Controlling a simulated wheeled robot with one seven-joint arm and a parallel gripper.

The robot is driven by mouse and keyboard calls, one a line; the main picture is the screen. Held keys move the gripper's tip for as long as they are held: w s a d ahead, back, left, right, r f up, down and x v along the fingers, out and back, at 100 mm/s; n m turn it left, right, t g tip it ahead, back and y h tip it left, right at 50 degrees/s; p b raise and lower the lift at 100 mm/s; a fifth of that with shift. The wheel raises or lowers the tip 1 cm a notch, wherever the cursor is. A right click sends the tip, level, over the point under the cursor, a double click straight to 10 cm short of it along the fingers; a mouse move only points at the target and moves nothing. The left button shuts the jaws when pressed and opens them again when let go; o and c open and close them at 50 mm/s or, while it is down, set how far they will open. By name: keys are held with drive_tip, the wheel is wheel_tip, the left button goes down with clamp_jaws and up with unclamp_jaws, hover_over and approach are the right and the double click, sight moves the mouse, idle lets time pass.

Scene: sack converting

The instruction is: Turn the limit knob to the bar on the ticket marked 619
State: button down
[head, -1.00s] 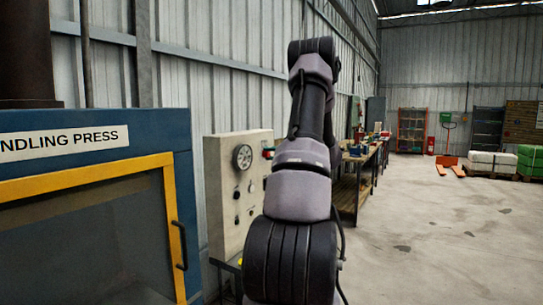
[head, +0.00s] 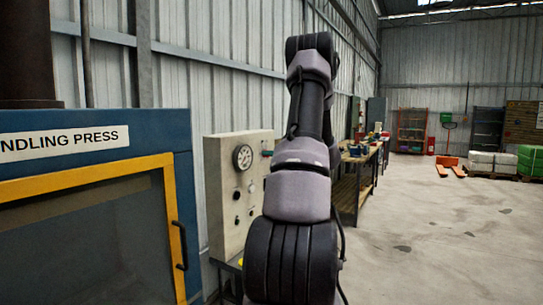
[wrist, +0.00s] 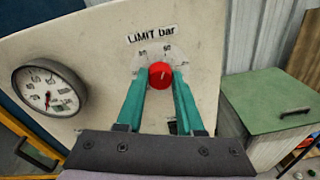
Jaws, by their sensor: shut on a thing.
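The limit knob (wrist: 160,75) is red with a pale pointer line, under the "LIMIT bar" label (wrist: 152,34) on the cream panel (wrist: 100,40). In the wrist view, my gripper (wrist: 160,82) has its two teal fingers on either side of the knob, shut on it. Part of the number scale (wrist: 155,50) shows above the knob; its lower part is hidden by the fingers. No ticket marked 619 can be made out.
A round gauge (wrist: 48,88) is on the panel left of the knob. A green-topped cabinet (wrist: 265,105) stands to the right. In the head view, the blue press (head: 100,170) with a yellow-framed door is at left, and a workbench (head: 352,190) stands behind.

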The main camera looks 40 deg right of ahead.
drive_tip(key=n, duration=0.9)
drive_tip(key=shift+s+f+n+t, duration=0.1)
drive_tip(key=shift+f+n+t, duration=0.1)
drive_tip(key=shift+n+t, duration=0.15)
drive_tip(key=shift+n, duration=0.35)
drive_tip(key=c, duration=0.5)
unclamp_jaws()
drive_tip(key=shift+r, duration=0.1)
drive_tip(key=shift+c, duration=0.2)
drive_tip(key=v, duration=1)
drive_tip(key=shift+s, duration=0.4)
